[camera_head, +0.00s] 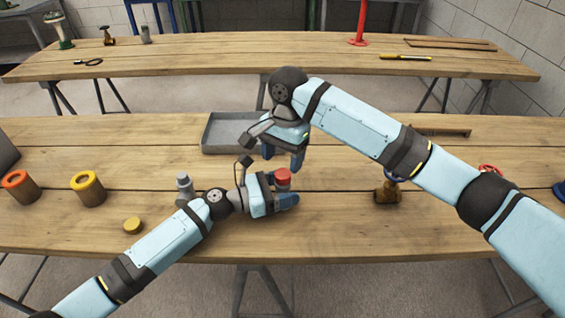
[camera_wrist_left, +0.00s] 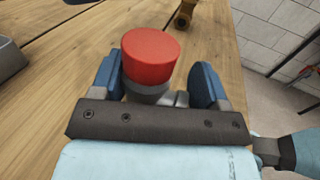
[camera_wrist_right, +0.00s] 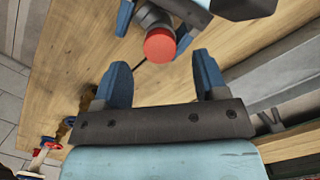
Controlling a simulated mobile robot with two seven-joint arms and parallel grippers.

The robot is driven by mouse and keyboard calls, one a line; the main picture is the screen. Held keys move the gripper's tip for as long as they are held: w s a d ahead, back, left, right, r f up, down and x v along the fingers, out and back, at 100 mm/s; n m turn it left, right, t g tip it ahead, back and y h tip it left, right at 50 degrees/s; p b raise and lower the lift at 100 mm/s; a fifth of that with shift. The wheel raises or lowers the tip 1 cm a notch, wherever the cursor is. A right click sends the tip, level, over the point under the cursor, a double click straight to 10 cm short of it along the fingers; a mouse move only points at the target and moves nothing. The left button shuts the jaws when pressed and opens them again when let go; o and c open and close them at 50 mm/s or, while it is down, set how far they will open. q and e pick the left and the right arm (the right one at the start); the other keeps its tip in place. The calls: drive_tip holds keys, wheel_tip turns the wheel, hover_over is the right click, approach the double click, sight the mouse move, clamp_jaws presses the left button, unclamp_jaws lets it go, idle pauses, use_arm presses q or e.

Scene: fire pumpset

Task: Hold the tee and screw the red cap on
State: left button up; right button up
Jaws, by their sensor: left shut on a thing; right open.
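The red cap (camera_head: 282,176) sits on top of the grey tee, seen from above in the left wrist view (camera_wrist_left: 150,56) and in the right wrist view (camera_wrist_right: 160,45). The grey tee (camera_wrist_left: 148,90) is mostly hidden below the cap and between the fingers. My left gripper (camera_head: 285,190) is shut on the tee, with one blue finger on each side. My right gripper (camera_head: 283,155) is open and empty, above and behind the cap. Its two fingers point toward the cap and do not touch it. How far the cap is threaded cannot be seen.
A grey tray (camera_head: 222,132) lies behind the grippers. A grey fitting (camera_head: 184,187) stands close to my left wrist. A brass valve (camera_head: 388,191) stands to the right. A yellow disc (camera_head: 132,226) and two ringed cups, orange (camera_head: 18,184) and yellow (camera_head: 88,186), are at left.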

sight(283, 173)
drive_tip(key=c, duration=0.3)
drive_tip(key=n, duration=0.6)
drive_tip(key=shift+r, duration=0.3)
drive_tip(key=n, duration=0.5)
drive_tip(key=shift+a+r, duration=0.1)
drive_tip(key=shift+r, duration=0.1)
drive_tip(key=n, duration=0.4)
drive_tip(key=shift+r+t, duration=0.2)
drive_tip(key=shift+t, duration=0.1)
drive_tip(key=n, duration=0.7)
drive_tip(key=shift+r, duration=0.25)
drive_tip(key=n, duration=0.7)
drive_tip(key=shift+r+h, duration=0.2)
drive_tip(key=shift+h, duration=0.1)
drive_tip(key=n, duration=0.4)
drive_tip(key=shift+r+n, duration=0.15)
drive_tip(key=shift+n, duration=0.15)
drive_tip(key=n, duration=0.4)
drive_tip(key=shift+s+r+n, duration=0.1)
drive_tip(key=shift+r+n, duration=0.05)
drive_tip(key=shift+n, duration=0.15)
drive_tip(key=n, duration=0.4)
drive_tip(key=shift+r+t, duration=0.15)
drive_tip(key=shift+t, duration=0.15)
drive_tip(key=n, duration=0.5)
drive_tip(key=shift+r, duration=0.1)
drive_tip(key=shift+f, duration=4.05)
